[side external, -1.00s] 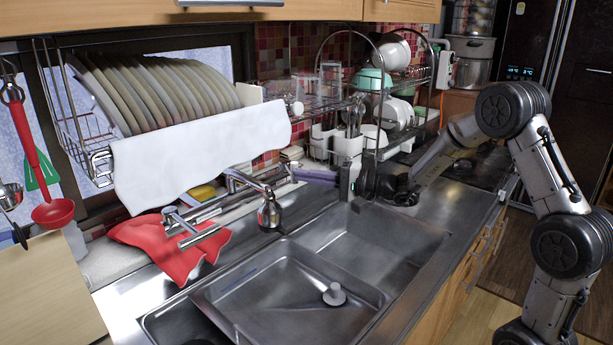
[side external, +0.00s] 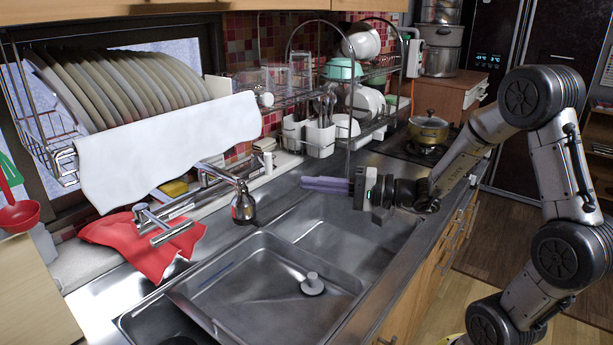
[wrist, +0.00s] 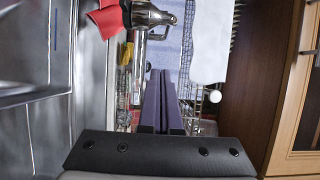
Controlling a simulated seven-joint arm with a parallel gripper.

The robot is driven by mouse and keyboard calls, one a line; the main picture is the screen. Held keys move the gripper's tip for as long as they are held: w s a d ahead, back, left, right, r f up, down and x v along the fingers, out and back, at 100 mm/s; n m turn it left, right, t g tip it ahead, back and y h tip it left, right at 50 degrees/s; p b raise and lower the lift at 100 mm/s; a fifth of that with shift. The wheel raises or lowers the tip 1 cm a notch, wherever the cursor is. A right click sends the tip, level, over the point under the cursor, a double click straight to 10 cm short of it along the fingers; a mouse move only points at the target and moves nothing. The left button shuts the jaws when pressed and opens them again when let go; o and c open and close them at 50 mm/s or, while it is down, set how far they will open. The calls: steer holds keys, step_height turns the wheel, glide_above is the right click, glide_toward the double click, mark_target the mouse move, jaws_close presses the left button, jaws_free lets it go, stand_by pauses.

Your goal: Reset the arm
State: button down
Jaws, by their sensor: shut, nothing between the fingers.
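My gripper (side external: 326,185) has purple fingers pressed together with nothing between them. In the side external view it is held level over the back edge of the sink (side external: 225,285), pointing left toward the faucet (side external: 243,205). It is in front of the dish rack and touches nothing that I can see. In the wrist view the two shut fingers (wrist: 158,100) point up the picture, toward the faucet (wrist: 150,15), the red cloth (wrist: 106,18) and the white cloth (wrist: 210,40).
A wire dish rack (side external: 349,100) with bowls and cups stands behind my gripper. A plate rack with a white towel (side external: 170,145) hangs at left. A red cloth (side external: 150,245) lies by the faucet. A yellow pot (side external: 428,130) sits on the stove. The space above the sink is clear.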

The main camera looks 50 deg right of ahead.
steer(key=shift+s+a, duration=0.15)
steer(key=shift+s, duration=0.1)
